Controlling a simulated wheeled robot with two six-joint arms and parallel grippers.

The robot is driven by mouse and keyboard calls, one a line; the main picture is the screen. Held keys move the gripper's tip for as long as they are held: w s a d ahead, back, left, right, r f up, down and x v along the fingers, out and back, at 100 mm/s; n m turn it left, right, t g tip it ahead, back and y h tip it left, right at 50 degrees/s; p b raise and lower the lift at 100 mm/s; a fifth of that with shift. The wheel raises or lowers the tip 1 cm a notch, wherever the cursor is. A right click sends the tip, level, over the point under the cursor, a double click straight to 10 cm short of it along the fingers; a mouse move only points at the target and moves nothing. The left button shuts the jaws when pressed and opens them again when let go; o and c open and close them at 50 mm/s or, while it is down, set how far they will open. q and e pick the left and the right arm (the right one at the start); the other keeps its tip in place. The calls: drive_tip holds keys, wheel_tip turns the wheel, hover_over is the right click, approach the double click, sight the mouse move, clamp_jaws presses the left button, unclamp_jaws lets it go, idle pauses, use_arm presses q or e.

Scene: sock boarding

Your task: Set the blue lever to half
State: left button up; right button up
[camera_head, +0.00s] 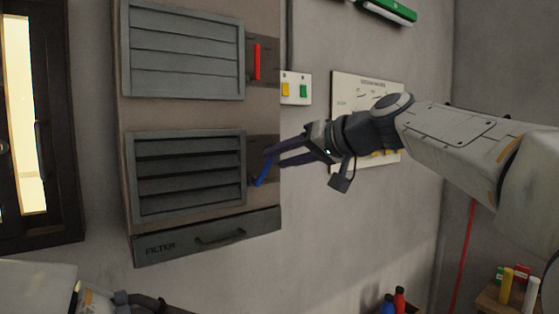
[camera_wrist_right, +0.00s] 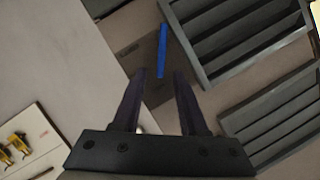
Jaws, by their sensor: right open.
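The blue lever (camera_head: 265,170) sits on a dark plate to the right of the lower louvred vent (camera_head: 187,172), slanting with its top to the right. My right gripper (camera_head: 272,158) comes in from the right, with its fingers at the lever in the head view. In the right wrist view the blue lever (camera_wrist_right: 162,50) shows just beyond and between the tips of the open fingers (camera_wrist_right: 160,80). I cannot tell whether they touch it. The gripper holds nothing. My left arm shows at the lower left, but its gripper's fingers are not clear.
A red lever (camera_head: 257,62) is upright beside the upper vent (camera_head: 185,50), whose slats look closed. A filter drawer (camera_head: 207,236) with a handle is below. A switch plate (camera_head: 296,88) with yellow and green buttons and a white panel (camera_head: 345,90) are on the wall to the right.

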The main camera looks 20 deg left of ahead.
drive_tip(key=b+v, duration=0.3)
drive_tip(key=v, duration=0.6)
drive_tip(key=shift+d, duration=0.15)
drive_tip(key=shift+r, duration=0.1)
